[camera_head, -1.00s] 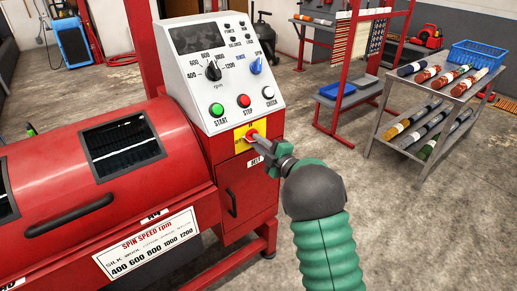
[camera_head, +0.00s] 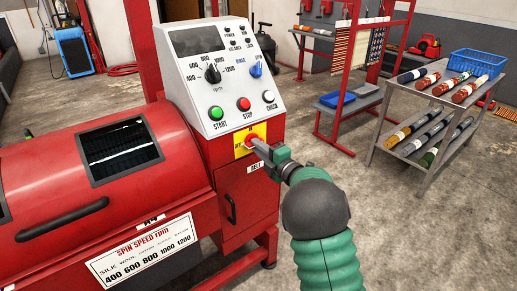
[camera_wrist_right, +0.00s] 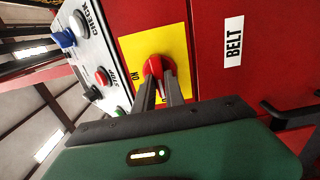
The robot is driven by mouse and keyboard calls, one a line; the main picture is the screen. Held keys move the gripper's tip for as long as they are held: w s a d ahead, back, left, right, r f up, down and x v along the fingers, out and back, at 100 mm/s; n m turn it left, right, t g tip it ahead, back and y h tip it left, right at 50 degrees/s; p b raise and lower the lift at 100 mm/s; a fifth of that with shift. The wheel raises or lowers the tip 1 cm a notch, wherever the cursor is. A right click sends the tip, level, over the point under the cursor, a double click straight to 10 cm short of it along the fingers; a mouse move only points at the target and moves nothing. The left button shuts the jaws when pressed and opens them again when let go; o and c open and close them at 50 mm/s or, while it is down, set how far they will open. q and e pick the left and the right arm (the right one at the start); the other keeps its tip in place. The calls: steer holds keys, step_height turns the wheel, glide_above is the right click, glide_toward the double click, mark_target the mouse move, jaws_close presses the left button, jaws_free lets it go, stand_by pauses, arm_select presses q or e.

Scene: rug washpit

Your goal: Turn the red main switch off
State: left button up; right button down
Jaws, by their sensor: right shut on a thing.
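The red main switch (camera_head: 251,140) sits on a yellow plate (camera_head: 262,130) on the front of the red machine's cabinet, below the START, STOP and CHECK buttons. My right gripper (camera_head: 258,144) is shut on the switch knob, its fingers reaching in from the lower right. In the right wrist view the two dark fingers (camera_wrist_right: 161,88) lie on either side of the red knob (camera_wrist_right: 157,65). The word ON shows on the yellow plate (camera_wrist_right: 134,48); the fingers partly hide the other lettering. I cannot tell which mark the knob points to. My left gripper is not in view.
The sloped control panel (camera_head: 225,105) with dials and buttons is just above the switch. A cabinet door with a black handle (camera_head: 231,208) is below. A grey rack (camera_head: 425,135) of rolled rugs stands at the right. Open concrete floor lies between.

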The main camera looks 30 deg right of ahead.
steer(key=shift+a+f, duration=0.15)
steer(key=shift+f, duration=0.3)
steer(key=c, duration=1.5)
jaws_free()
steer(key=shift+o, duration=0.5)
steer(key=shift+r, duration=0.2)
steer(key=shift+s+r, duration=0.1)
steer(key=s+d+p, duration=0.1)
steer(key=s+p, duration=0.1)
steer(key=s, duration=1.4)
steer(key=shift+s+d+p, duration=0.2)
steer(key=shift+s+p, duration=0.1)
steer(key=shift+p, duration=0.05)
